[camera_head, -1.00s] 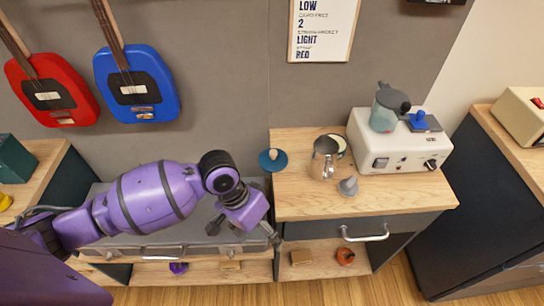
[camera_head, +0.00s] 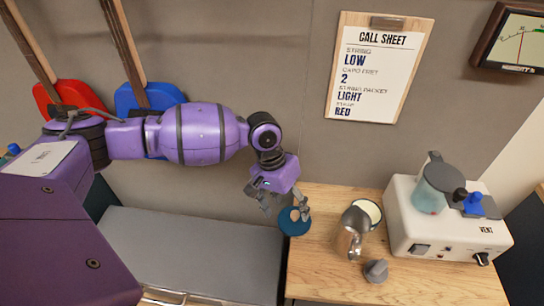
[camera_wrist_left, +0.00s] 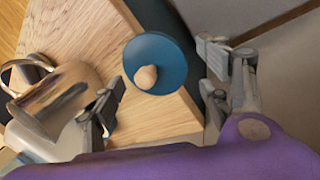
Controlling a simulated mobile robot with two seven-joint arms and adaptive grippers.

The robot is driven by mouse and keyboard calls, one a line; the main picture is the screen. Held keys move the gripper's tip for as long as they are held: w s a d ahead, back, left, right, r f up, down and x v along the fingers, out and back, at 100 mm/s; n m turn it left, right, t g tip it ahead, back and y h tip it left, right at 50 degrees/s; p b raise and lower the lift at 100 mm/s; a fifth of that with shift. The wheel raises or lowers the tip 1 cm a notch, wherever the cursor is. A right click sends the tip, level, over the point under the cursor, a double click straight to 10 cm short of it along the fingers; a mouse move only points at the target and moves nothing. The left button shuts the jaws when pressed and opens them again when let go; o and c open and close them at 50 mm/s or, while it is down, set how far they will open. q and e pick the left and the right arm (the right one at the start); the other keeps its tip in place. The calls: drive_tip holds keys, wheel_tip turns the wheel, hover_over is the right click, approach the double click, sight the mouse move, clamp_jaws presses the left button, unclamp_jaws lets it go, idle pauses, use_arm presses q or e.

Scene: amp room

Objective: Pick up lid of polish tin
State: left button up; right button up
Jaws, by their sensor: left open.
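The lid is a blue disc (camera_head: 294,222) with a small pale wooden knob, at the left edge of the wooden worktop in the head view. In the left wrist view the lid (camera_wrist_left: 158,52) shows between my fingers, its knob facing the camera. My left gripper (camera_head: 285,203) is open and empty, just above the lid, with a finger on either side. Contact cannot be told. An open round tin with pale contents (camera_head: 370,210) stands behind the metal jug, partly hidden. My right gripper is out of view.
A shiny metal jug (camera_head: 352,232) and a small grey piece (camera_head: 376,270) stand on the worktop (camera_head: 325,265). A white machine (camera_head: 450,238) with a jar on top is at the right. The wall with a clipboard (camera_head: 380,68) is close behind.

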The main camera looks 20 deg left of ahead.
use_arm(q)
drive_tip(key=shift+x, duration=0.9)
drive_tip(key=shift+w+d, duration=0.1)
drive_tip(key=shift+w, duration=0.05)
drive_tip(key=c, duration=1.3)
drive_tip(key=shift+o, duration=0.2)
